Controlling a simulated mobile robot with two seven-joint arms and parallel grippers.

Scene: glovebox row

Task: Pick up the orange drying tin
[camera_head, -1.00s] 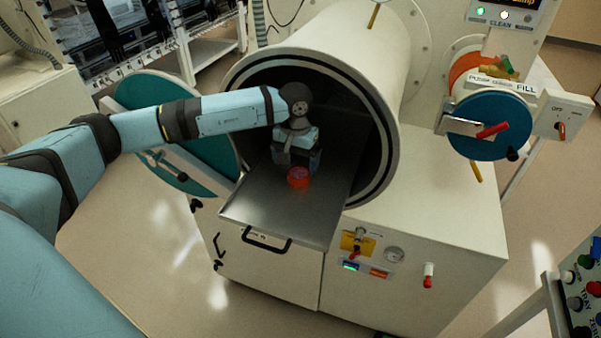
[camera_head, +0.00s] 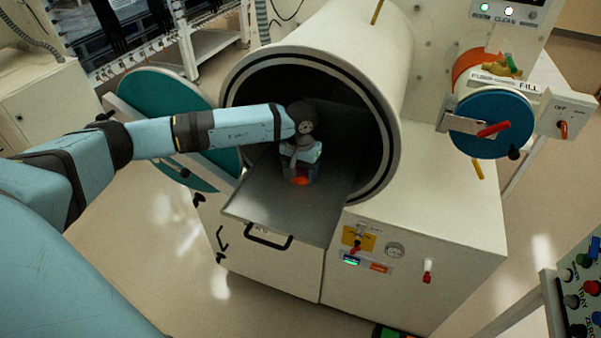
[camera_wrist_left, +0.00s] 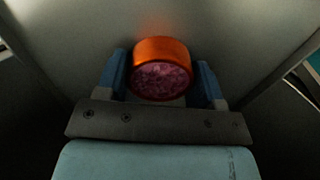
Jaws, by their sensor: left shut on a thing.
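The orange drying tin (camera_head: 301,181) stands on the metal sliding tray (camera_head: 310,217) at the mouth of the round chamber. In the left wrist view the tin (camera_wrist_left: 160,68) is a short orange cylinder with pinkish-purple contents showing at its top. My left gripper (camera_head: 299,176) reaches down over the tin and hides most of it in the head view. In the left wrist view its two blue fingers (camera_wrist_left: 162,82) are on either side of the tin, shut on it. I cannot tell whether the tin is clear of the tray. My right gripper is not in view.
The chamber's wall (camera_head: 385,165) curves around the tray's back and right side. An open teal round door (camera_head: 165,115) stands left, behind my left arm. A smaller blue door (camera_head: 490,123) with a red handle is at right. A button panel (camera_head: 582,290) stands at lower right.

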